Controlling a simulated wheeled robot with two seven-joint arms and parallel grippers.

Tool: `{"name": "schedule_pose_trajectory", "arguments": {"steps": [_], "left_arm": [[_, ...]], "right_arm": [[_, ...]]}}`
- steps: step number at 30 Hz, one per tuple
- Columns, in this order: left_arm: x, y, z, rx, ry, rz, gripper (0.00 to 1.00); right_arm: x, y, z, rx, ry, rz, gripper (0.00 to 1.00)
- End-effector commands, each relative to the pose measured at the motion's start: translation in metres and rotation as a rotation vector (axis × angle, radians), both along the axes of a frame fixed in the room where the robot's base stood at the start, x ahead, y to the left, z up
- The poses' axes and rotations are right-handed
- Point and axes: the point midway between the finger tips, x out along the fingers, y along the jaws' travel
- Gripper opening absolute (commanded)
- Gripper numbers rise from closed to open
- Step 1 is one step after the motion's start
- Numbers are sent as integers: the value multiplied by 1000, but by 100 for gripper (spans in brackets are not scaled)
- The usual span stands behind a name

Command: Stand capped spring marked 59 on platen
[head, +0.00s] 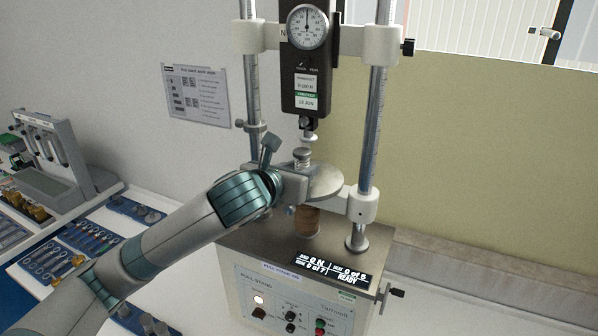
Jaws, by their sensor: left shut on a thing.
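The platen (328,181) is a round grey metal disc on the test stand, below the force gauge's tip (307,123). A small capped spring (302,154) shows upright at the platen's left part, with pale caps. My left gripper (296,167) reaches in from the left at platen height and is shut on the spring. My wrist hides the fingertips and the platen's left edge. I cannot tell whether the spring's foot touches the platen, and its number is too small to read. My right gripper is not in view.
The force gauge (307,75) with its dial hangs between two steel columns (373,130). The stand's base (300,285) has a lit display and knobs. Blue trays of tools (85,238) lie at left, beside a grey rack (50,160). A sheet (196,95) hangs on the wall.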

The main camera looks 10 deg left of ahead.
Motion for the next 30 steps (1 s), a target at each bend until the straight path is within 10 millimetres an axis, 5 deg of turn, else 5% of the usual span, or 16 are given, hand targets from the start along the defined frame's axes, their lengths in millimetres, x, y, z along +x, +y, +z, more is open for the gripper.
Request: {"name": "schedule_pose_trajectory", "arguments": {"steps": [30], "left_arm": [[33,-7,0,-1,0,0,4]], "right_arm": [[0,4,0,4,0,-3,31]]}}
